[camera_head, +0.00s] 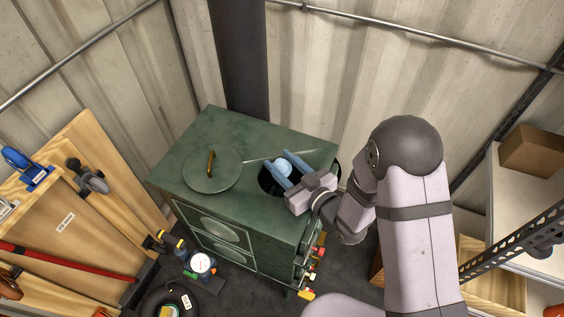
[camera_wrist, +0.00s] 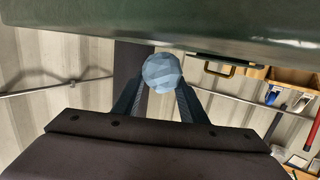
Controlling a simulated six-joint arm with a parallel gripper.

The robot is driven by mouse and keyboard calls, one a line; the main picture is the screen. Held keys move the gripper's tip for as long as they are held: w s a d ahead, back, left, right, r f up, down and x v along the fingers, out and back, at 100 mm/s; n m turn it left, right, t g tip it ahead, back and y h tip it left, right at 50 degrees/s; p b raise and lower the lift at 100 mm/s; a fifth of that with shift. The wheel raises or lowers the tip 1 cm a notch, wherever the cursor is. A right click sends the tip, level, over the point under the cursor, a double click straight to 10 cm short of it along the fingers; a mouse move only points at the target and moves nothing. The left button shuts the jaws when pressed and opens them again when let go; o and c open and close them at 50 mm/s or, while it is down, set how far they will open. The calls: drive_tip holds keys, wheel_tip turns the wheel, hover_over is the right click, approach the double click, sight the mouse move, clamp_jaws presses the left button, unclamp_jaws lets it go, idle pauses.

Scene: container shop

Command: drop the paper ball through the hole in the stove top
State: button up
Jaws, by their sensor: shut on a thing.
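The pale blue, faceted paper ball (camera_head: 283,165) is between the blue fingers of my gripper (camera_head: 280,172). In the wrist view the ball (camera_wrist: 162,72) sits at the fingertips (camera_wrist: 161,86), pinched from both sides. The dark green stove (camera_head: 224,128) stands against the wall. Its top has a round dark hole (camera_head: 267,182), partly hidden by my gripper. The ball appears over the hole's far side; its exact height above the top is hard to tell. A round green lid (camera_head: 205,178) with a brass handle lies on the top, left of the hole.
A dark stovepipe (camera_head: 239,60) rises behind the stove. A wooden tool board (camera_head: 95,195) stands at left and shelving (camera_head: 520,200) at right. Coloured valves or knobs (camera_head: 312,268) line the stove's right side. A round white gauge (camera_head: 201,263) is on the floor.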

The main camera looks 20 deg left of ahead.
drive_tip(key=o, duration=1.1)
drive_tip(key=shift+b+v, duration=0.85)
drive_tip(key=shift+v, duration=2.85)
